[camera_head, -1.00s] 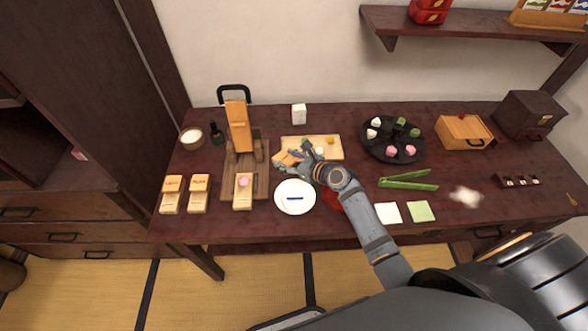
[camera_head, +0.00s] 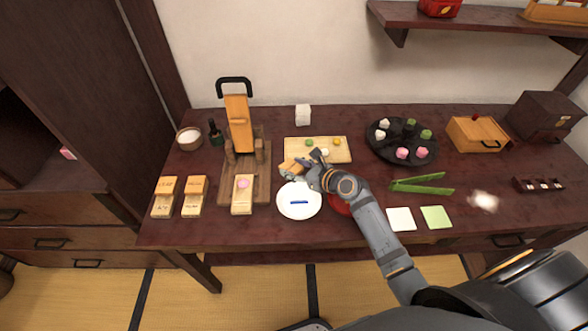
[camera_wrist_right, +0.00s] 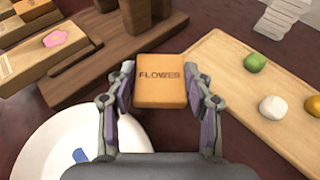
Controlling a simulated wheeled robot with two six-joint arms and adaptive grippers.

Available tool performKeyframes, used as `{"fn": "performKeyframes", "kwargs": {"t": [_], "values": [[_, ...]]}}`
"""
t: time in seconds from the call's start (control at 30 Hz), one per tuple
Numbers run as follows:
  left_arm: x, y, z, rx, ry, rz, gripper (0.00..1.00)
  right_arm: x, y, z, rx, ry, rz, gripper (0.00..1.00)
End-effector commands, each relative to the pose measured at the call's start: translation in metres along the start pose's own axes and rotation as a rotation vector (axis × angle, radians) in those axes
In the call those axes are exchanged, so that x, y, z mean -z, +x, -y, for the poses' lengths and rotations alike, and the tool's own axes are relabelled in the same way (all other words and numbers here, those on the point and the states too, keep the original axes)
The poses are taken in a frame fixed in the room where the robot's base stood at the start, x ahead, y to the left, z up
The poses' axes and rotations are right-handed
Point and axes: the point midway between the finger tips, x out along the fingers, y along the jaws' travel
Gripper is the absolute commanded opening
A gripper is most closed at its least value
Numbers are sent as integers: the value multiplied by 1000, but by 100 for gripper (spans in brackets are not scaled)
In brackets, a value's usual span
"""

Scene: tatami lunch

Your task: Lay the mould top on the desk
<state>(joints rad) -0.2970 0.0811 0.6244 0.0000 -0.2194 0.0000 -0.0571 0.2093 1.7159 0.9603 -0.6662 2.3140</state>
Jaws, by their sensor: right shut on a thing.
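The mould top is a light wooden block marked FLOWER (camera_wrist_right: 160,82). My right gripper (camera_wrist_right: 160,92) is shut on it, with one finger on each side, in the right wrist view. In the head view my right gripper (camera_head: 304,170) holds the block (camera_head: 291,167) between the wooden press and the light board, just above the white plate. I cannot tell whether the block touches the desk (camera_head: 340,236). A mould base with a pink flower sweet (camera_head: 242,184) sits on the press's front board; it also shows in the right wrist view (camera_wrist_right: 66,40). My left gripper is not in view.
The wooden press (camera_head: 240,125) stands left of the gripper. The white plate (camera_head: 299,211) with a blue mark lies in front. The light board (camera_head: 342,156) with small sweets is behind right. Other mould blocks (camera_head: 166,185) lie far left. Green tongs (camera_head: 420,186) lie right.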

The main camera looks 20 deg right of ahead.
Motion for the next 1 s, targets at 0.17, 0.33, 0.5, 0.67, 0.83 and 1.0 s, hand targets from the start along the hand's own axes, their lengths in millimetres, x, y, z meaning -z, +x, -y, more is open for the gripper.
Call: {"fn": "performKeyframes", "kwargs": {"t": [0.17, 0.33, 0.5, 0.67, 0.83, 1.0], "values": [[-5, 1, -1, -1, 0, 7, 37, 6, 2, 0, 0, 2, 0, 21], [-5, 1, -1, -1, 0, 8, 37, 10, 4, 0, 0, 2, 0, 21], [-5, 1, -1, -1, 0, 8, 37, 10, 4, 0, 0, 2, 0, 61], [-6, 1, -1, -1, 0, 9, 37, 11, 4, 0, 0, 1, 0, 74], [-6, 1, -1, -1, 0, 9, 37, 11, 4, 0, 0, 1, -1, 74], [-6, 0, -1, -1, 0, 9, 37, 3, 1, 0, 0, -1, -1, 74]]}}
